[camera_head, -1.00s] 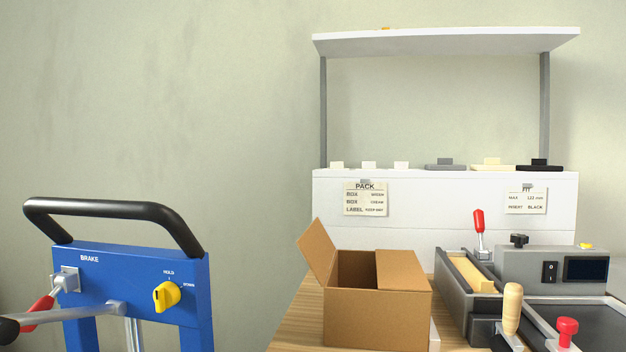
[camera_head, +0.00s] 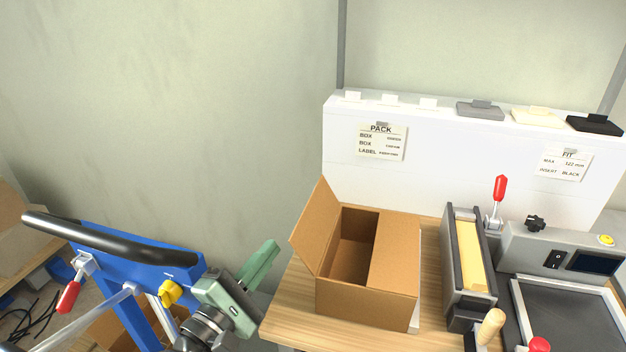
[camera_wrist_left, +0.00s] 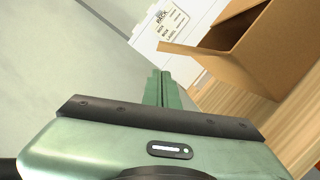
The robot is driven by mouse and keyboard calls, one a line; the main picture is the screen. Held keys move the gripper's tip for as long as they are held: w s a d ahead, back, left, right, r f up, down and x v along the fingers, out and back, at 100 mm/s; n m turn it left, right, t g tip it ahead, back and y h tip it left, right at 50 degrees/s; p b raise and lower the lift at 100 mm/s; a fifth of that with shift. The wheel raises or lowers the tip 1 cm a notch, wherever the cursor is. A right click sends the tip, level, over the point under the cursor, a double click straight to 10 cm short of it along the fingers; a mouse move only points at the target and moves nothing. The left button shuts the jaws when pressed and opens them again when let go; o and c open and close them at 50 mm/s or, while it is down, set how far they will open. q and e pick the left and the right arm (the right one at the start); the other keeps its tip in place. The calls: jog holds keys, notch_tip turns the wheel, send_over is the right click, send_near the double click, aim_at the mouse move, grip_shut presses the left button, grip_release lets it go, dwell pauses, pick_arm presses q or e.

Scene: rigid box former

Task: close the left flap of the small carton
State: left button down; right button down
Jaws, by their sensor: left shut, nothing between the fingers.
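The small carton (camera_head: 362,303) is an open brown box on the wooden table. Its left flap (camera_head: 317,228) stands up and leans outward to the left, and its right flap (camera_head: 395,255) lies folded over the right part of the opening. My green left gripper (camera_head: 264,262) is left of the carton, apart from it, beside the table's left edge. It is shut and empty. In the left wrist view the fingers (camera_wrist_left: 162,90) point toward the wall, with the carton (camera_wrist_left: 270,50) at upper right and the left flap (camera_wrist_left: 195,50) reaching out toward them. My right gripper is not in view.
A blue cart with a black handle (camera_head: 110,240) stands left of the table. Right of the carton is a grey clamp fixture (camera_head: 466,265) with a red lever, and a device with a screen (camera_head: 560,255). A white panel (camera_head: 450,160) stands behind. The carton's inside looks empty where visible.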

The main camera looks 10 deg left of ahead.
aim_at(318, 220)
pick_arm(q)
jog(key=p+x, duration=0.2)
jog(key=x, duration=0.7)
jog(key=shift+w+r, duration=0.15)
jog(key=shift+r, duration=0.15)
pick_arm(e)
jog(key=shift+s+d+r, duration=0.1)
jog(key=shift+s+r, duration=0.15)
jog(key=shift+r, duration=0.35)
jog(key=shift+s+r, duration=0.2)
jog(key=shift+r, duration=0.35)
pick_arm(q)
jog(key=shift+d+r, duration=0.1)
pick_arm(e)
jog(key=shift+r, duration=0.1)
